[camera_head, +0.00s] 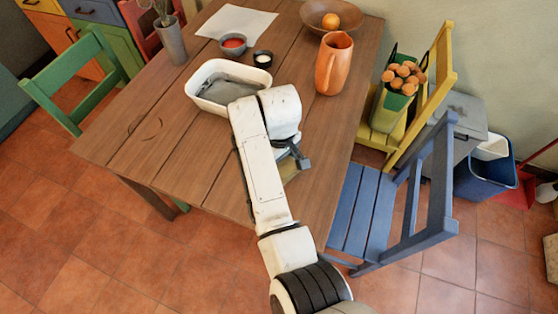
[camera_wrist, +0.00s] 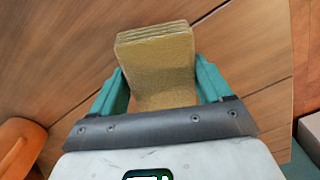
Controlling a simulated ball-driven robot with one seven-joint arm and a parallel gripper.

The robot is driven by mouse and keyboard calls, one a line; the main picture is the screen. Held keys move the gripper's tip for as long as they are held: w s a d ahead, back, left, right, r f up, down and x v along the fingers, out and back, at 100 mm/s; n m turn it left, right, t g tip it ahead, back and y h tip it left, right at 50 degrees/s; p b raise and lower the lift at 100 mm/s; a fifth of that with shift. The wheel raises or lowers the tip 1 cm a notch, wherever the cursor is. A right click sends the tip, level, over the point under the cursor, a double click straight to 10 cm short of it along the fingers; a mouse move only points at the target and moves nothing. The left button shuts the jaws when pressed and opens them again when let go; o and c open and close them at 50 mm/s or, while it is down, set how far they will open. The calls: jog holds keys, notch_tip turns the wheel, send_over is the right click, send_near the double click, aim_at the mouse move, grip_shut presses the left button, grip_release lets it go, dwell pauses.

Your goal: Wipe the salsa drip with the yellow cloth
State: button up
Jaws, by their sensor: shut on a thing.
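My gripper (camera_wrist: 158,82) is shut on the yellow cloth (camera_wrist: 156,62), a folded, mustard-coloured pad standing out between the two teal fingers. In the head view my gripper (camera_head: 293,160) is over the right part of the wooden table, and a little of the cloth (camera_head: 289,171) shows below it. I cannot tell whether the cloth touches the table. A small bowl of red salsa (camera_head: 233,42) stands at the back of the table. I see no clear salsa drip; my arm hides part of the tabletop. A thin dark curved mark (camera_head: 150,128) lies on the left; I cannot tell what it is.
A white tub (camera_head: 192,88) with grey contents stands left of my arm. A blue chair (camera_head: 365,205) is at the right edge. The table's left front is clear.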

jog(key=shift+a+r+p, duration=0.1)
jog(key=shift+r+p, duration=1.6)
jog(key=shift+r, duration=0.45)
jog(key=shift+s+d+f, duration=0.1)
jog(key=shift+d+f, duration=0.1)
jog(key=shift+d, duration=0.05)
jog(key=s+d+f+m, duration=0.1)
jog(key=d, duration=0.2)
jog(key=s+d+f+m, duration=0.1)
jog(key=s+d+m, duration=0.1)
jog(key=d, duration=0.1)
jog(key=s+d+f+m, duration=0.1)
jog(key=s+d+f, duration=0.1)
jog(key=d, duration=0.2)
jog(key=shift+s+m, duration=0.15)
jog(key=shift+m, duration=0.25)
jog(key=s+d+m, duration=0.4)
jog(key=s+d, duration=0.1)
jog(key=d, duration=0.4)
jog(key=shift+d+f, duration=0.2)
jog(key=shift+f, duration=0.1)
